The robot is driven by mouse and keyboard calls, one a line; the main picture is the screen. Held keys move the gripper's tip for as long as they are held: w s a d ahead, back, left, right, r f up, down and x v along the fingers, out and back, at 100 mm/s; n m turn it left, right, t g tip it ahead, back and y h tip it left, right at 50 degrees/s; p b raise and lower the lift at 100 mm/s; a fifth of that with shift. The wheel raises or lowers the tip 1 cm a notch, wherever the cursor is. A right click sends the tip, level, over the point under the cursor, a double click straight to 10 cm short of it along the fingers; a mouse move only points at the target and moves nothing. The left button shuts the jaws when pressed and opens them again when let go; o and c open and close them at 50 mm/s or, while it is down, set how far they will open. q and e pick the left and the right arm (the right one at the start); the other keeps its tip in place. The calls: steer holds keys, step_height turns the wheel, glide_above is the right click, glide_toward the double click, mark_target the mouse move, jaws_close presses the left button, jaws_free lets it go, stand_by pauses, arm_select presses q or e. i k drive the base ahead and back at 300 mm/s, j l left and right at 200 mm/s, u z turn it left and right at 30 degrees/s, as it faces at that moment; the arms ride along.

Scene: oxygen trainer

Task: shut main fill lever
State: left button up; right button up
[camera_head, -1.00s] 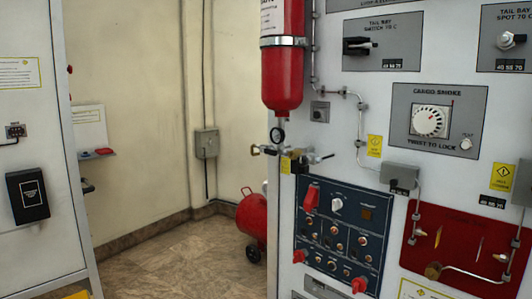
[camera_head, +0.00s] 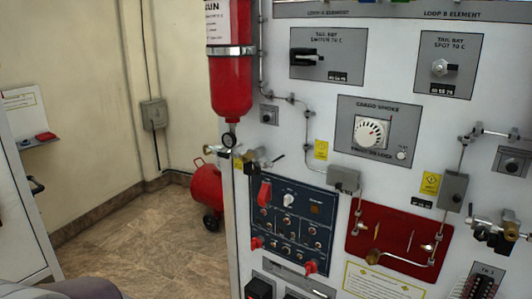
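A white trainer panel (camera_head: 293,120) fills the right half of the view. A red cylinder (camera_head: 231,85) hangs at its left edge, with a gauge (camera_head: 228,140) and brass valve fittings below. A valve with a dark lever (camera_head: 272,162) sticks out beside these fittings. A brass-ended pipe (camera_head: 374,256) crosses a red plate (camera_head: 387,224) lower right. Another valve cluster (camera_head: 497,228) is at the right edge. No label I can read names the main fill lever, so I cannot tell which it is. Neither of my grippers is in view.
A dark blue switch panel (camera_head: 290,228) with red knobs is below the cylinder. A red wheeled tank (camera_head: 207,190) stands on the floor behind the panel's left edge. The tiled floor (camera_head: 130,245) at left is open. A white cabinet (camera_head: 18,215) stands far left.

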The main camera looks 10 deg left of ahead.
mark_target(225, 155)
steer(key=i+j+z, duration=0.1)
steer(key=j+z, duration=0.8)
steer(key=j, duration=0.25)
steer(key=k+j+z, duration=0.1)
steer(key=j+z, duration=0.35)
steer(key=j, duration=0.1)
